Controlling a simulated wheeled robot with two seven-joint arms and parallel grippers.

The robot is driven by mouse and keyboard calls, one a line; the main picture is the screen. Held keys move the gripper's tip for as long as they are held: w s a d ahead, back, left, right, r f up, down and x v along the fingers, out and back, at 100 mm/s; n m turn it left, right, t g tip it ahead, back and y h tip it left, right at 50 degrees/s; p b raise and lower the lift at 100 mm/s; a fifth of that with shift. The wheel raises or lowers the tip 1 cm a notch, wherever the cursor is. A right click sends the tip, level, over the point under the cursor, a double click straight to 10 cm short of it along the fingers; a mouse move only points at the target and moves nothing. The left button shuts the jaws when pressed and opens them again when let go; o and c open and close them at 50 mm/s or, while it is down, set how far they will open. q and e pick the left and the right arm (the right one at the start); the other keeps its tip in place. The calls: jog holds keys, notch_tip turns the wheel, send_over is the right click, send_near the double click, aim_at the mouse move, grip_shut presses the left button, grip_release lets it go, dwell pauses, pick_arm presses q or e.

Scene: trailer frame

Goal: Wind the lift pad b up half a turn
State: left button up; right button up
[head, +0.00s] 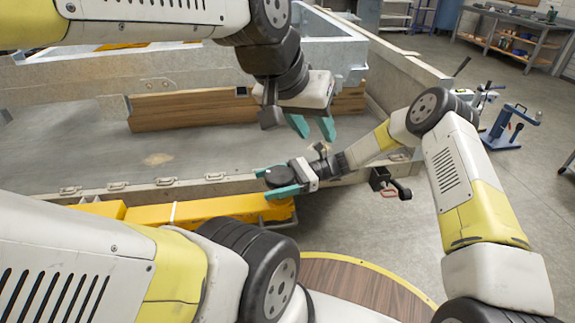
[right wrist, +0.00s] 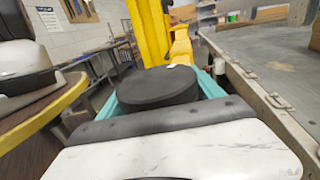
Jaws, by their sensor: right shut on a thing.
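The lift pad b is a black round disc (head: 280,177) at the end of a yellow lift arm (head: 190,212), beside the trailer frame's near rail. It fills the middle of the right wrist view (right wrist: 158,88). My right gripper (head: 276,180) reaches in from the right, its teal fingers on opposite sides of the disc, shut on it. The right wrist view shows the fingers along the disc's left and right edges. My left gripper (head: 312,127) hangs above the trailer bed, its teal fingers apart and empty. The pad's underside and screw are hidden.
The grey trailer bed (head: 70,150) has a metal near rail with several tie-down rings and wooden boards (head: 185,110) inside. A black bracket with a red handle (head: 390,184) is right of my right gripper. A blue stand (head: 510,127) and a workbench (head: 515,38) stand further back on open floor.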

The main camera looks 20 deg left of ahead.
aim_at(292, 173)
jog(key=shift+s+d+n+g+h, duration=0.1)
jog(key=shift+d+n+g+h, duration=0.05)
jog(key=shift+n+g+h, duration=0.65)
jog(key=shift+s+d+n+g+h, duration=0.15)
jog(key=shift+n+g+h, duration=0.45)
jog(key=shift+h, duration=0.4)
jog(key=shift+s+d+n+g+h, duration=0.1)
jog(key=shift+d+n+g+h, duration=0.05)
jog(key=shift+n+g+h, duration=0.65)
jog(key=o, duration=1.4)
jog(key=shift+c, duration=0.2)
jog(key=v, duration=0.7)
jog(key=shift+w+d+r, duration=0.1)
jog(key=shift+w, duration=0.2)
jog(key=shift+w+d, duration=0.1)
